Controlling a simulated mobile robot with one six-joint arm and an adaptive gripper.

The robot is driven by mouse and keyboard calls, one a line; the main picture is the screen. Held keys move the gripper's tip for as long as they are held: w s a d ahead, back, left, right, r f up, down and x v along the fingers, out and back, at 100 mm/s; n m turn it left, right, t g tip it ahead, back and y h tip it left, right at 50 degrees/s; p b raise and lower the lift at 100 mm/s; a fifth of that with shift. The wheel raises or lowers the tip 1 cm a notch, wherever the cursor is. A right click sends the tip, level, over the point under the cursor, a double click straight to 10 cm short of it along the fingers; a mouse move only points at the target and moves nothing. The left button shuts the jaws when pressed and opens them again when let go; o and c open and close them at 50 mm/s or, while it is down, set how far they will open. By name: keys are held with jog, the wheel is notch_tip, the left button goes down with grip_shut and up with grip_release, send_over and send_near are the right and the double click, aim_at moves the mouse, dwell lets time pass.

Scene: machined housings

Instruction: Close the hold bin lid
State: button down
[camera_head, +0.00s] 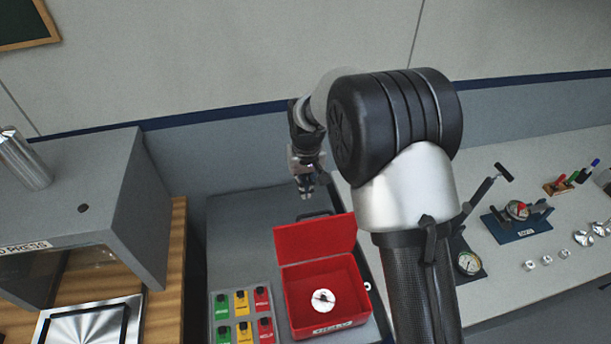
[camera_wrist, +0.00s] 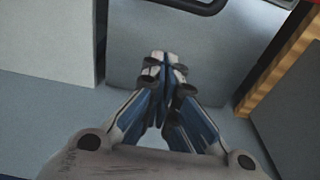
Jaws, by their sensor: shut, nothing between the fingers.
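The red hold bin (camera_head: 361,284) stands on the grey bench top with its lid (camera_head: 316,240) open, tilted up at the back. A dark handle shows at the lid's far edge. A round silver part (camera_head: 323,300) lies inside the bin. My gripper (camera_head: 307,194) is above and behind the lid, apart from it, with its fingers together and empty. In the wrist view the shut fingers (camera_wrist: 163,62) point toward a plain grey surface, and part of a dark handle-like bar shows at the top edge.
Green, yellow and red labelled blocks (camera_head: 242,314) sit left of the bin. A grey press (camera_head: 85,200) stands further left. At the right, a bench holds a gauge (camera_head: 468,263), a blue-based fixture (camera_head: 518,220) and several small metal parts (camera_head: 583,238).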

jog(key=shift+s+d+f, duration=0.2)
jog(key=shift+s+f, duration=0.05)
jog(key=shift+s, duration=0.3)
jog(key=shift+s+d+f, duration=0.15)
jog(key=shift+s+f, duration=0.15)
jog(key=shift+s, duration=0.3)
jog(key=shift+s+d+f, duration=0.2)
jog(key=shift+s+f, duration=0.05)
jog(key=shift+s, duration=0.3)
